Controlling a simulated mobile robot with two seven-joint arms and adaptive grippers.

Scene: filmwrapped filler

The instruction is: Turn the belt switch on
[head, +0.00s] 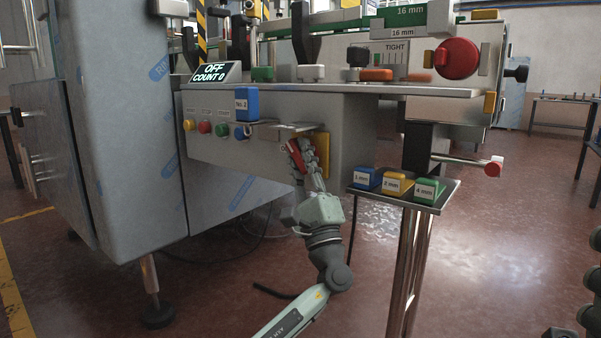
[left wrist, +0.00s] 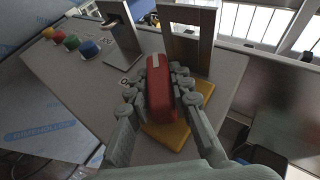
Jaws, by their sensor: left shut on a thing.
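The belt switch shows as a red handle (head: 294,158) in front of a yellow plate (head: 322,150) on the machine's front panel. In the left wrist view, the red handle (left wrist: 158,92) has a pale mark at its far end, and the yellow plate (left wrist: 168,136) lies behind it. My left gripper (head: 308,153) is shut on the red handle. In the left wrist view, its fingers (left wrist: 160,97) press on both sides of the handle. The display (head: 214,73) reads OFF and COUNT 0. My right gripper is not in view.
Yellow, red, green and blue buttons (head: 205,127) sit left of the switch. A metal bracket (left wrist: 187,42) stands close to the handle. A small shelf (head: 420,203) with blue, yellow and green labelled blocks is at the right. The floor in front is mostly clear.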

